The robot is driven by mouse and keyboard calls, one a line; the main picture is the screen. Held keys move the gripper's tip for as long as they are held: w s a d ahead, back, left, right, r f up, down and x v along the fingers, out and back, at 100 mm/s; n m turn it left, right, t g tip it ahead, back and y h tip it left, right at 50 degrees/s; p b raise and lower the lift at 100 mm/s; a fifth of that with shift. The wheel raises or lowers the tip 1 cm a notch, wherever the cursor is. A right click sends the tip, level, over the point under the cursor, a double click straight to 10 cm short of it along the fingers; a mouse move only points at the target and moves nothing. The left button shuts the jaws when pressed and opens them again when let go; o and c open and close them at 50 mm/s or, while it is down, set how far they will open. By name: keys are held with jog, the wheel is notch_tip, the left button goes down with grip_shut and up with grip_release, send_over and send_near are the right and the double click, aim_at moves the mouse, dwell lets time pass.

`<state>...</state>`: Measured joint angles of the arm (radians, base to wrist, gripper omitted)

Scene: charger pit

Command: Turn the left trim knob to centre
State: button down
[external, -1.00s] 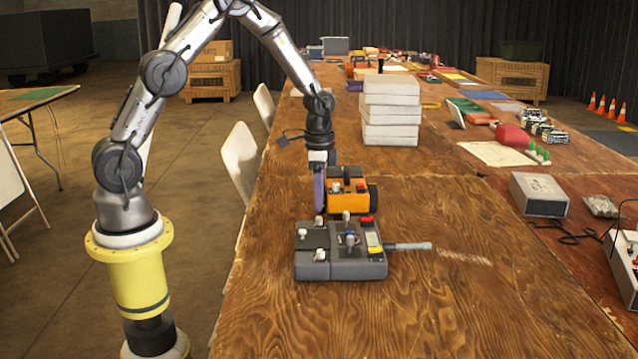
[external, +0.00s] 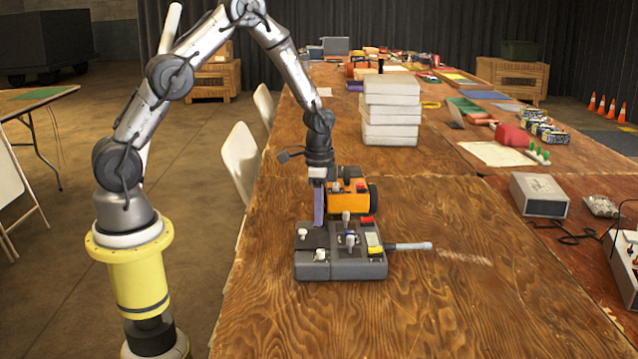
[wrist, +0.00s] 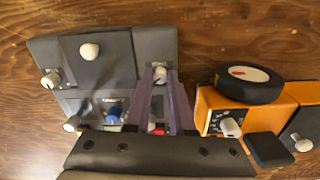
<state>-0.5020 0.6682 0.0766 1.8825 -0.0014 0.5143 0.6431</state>
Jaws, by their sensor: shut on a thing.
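The grey control box (external: 345,268) sits on the wooden table with several light knobs and small switches on top; it also fills the left of the wrist view (wrist: 105,70). My gripper (external: 319,222) points down at the box's far left part. In the wrist view its two purple fingers (wrist: 161,80) are shut on a small pale knob (wrist: 159,74), which I take for the left trim knob. Its marking is not readable, and the finger hides it in the external view. Other pale knobs (wrist: 90,51) stand clear of the fingers.
An orange and black device (external: 345,202) stands just behind the box, close to my fingers. A grey-tipped rod (external: 410,246) sticks out to the box's right. A stack of pale boxes (external: 390,110) stands farther back.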

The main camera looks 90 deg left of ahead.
dwell(0.3)
jog(key=n, duration=0.5)
jog(key=shift+n, duration=0.3)
jog(key=n, duration=0.4)
jog(key=shift+n, duration=0.3)
jog(key=c, duration=1.1)
grip_release()
jog(key=shift+o, duration=0.2)
notch_tip(320, 180, up, 14)
